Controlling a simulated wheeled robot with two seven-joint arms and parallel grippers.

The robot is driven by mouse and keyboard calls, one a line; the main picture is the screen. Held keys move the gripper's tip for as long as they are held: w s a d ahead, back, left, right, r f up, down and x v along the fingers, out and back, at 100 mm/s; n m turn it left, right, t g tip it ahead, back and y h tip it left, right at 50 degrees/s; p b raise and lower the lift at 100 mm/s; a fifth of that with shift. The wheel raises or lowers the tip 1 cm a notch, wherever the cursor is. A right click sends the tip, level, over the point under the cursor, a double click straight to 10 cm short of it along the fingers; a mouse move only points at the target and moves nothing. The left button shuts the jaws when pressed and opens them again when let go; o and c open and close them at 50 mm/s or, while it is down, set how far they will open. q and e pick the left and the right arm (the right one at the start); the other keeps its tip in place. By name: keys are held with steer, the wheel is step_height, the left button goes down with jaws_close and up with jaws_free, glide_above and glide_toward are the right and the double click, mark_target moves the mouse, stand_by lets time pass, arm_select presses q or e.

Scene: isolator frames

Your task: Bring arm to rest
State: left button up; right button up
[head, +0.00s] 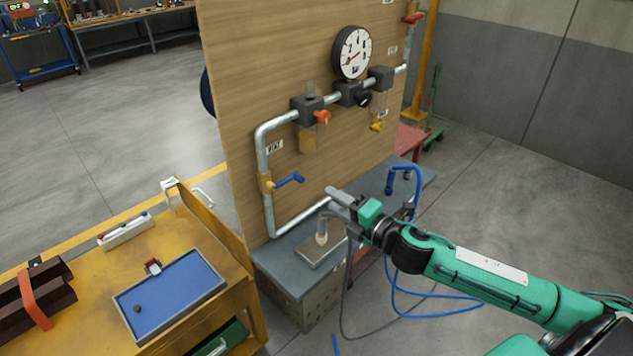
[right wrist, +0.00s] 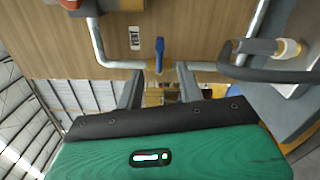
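My right arm (head: 490,280) is green and reaches in from the right, in front of the wooden panel. Its gripper (head: 334,199) is over the grey bench, near the lower pipe. In the right wrist view the two fingers of this gripper (right wrist: 160,88) stand apart with nothing between them. The valve with the blue handle (head: 290,180) is to the left of the fingers in the head view, apart from them. The blue handle also shows beyond the fingertips in the right wrist view (right wrist: 160,48). My left gripper is not in view.
The wooden panel (head: 240,100) carries pipes, valves and a round gauge (head: 352,53). On the grey bench (head: 290,265) stands a metal plate (head: 318,254) with an upright part. A blue hose (head: 440,309) hangs near my arm. A yellow cart (head: 210,252) with a blue tray (head: 190,275) is at lower left.

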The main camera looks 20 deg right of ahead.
steer(key=s+a+f+m+g+h, duration=0.2)
steer(key=s+f+m+g+h, duration=0.45)
steer(key=s+f+m, duration=0.7)
steer(key=s+a+f+m+g, duration=0.3)
steer(key=s+f+m+g, duration=0.15)
steer(key=s, duration=0.35)
steer(key=s+a+f+m+g, duration=0.25)
steer(key=s+f+m, duration=0.2)
steer(key=s, duration=0.25)
step_height(320, 180, down, 28)
steer(key=g, duration=0.1)
steer(key=s+d+f, duration=0.2)
steer(key=s+f, duration=0.8)
steer(key=s+d+f+g, duration=0.1)
steer(key=s+d+f, duration=0.1)
steer(key=s+f, duration=0.8)
steer(key=shift+f, duration=0.35)
